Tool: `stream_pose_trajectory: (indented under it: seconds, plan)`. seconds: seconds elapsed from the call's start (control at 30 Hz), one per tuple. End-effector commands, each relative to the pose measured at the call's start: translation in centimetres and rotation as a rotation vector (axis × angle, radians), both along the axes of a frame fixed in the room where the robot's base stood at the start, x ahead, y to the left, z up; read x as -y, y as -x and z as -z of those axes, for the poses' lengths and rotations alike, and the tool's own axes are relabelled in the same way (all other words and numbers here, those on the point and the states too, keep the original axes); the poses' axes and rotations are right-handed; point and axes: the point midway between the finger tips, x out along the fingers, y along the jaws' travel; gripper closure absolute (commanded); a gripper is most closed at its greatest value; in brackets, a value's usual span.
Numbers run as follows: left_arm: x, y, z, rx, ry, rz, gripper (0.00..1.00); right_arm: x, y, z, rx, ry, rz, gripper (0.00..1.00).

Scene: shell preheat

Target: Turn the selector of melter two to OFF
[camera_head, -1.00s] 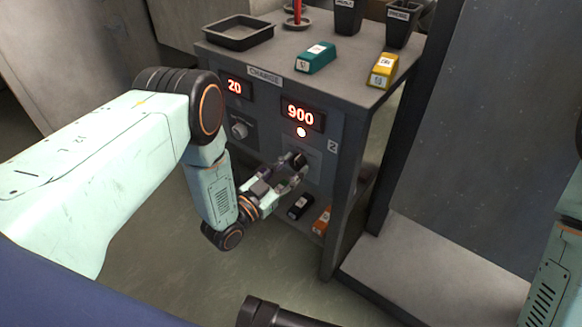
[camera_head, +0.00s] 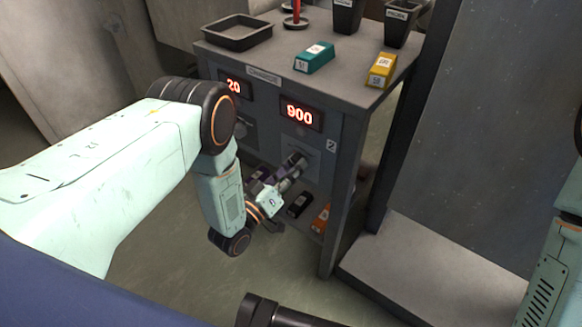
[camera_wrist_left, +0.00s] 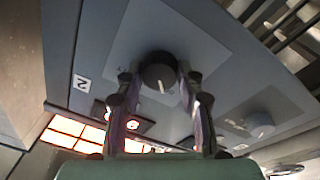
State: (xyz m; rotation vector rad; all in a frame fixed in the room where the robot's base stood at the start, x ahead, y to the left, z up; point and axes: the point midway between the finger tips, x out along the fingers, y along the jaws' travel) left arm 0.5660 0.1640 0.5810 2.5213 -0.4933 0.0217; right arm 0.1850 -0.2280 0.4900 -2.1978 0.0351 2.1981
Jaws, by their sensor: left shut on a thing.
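The selector of melter two is a dark round knob (camera_wrist_left: 158,74) with a white pointer line, on the panel marked 2 (camera_wrist_left: 82,82). In the wrist view it sits between the two fingertips of my left gripper (camera_wrist_left: 160,90), which is shut on it. The pointer line runs toward the bottom of that view, slightly right. The selector's lettering is too small to read. My right gripper is out of view.
A second display reading 20 (camera_head: 234,86) is to the left; its knob shows in the wrist view (camera_wrist_left: 260,125). On the cabinet top are a black tray (camera_head: 238,34), a teal block (camera_head: 315,57) and a yellow block (camera_head: 381,70). Dark and orange blocks lie on the lower shelf.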

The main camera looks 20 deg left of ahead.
Motion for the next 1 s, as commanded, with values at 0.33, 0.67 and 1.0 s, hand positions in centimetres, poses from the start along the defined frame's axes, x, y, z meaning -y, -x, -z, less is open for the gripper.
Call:
stream_pose_trajectory:
  seconds: [0.33,0.67,1.0]
  plan:
    - [-0.03,0.09,0.13,-0.019,0.044,-0.001,0.94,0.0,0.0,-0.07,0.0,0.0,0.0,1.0]
    - [-0.02,0.09,0.13,-0.019,0.044,-0.001,0.61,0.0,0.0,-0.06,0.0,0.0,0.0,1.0]
    - [0.01,0.04,0.05,-0.017,0.043,-0.001,0.39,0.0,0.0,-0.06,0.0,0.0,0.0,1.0]
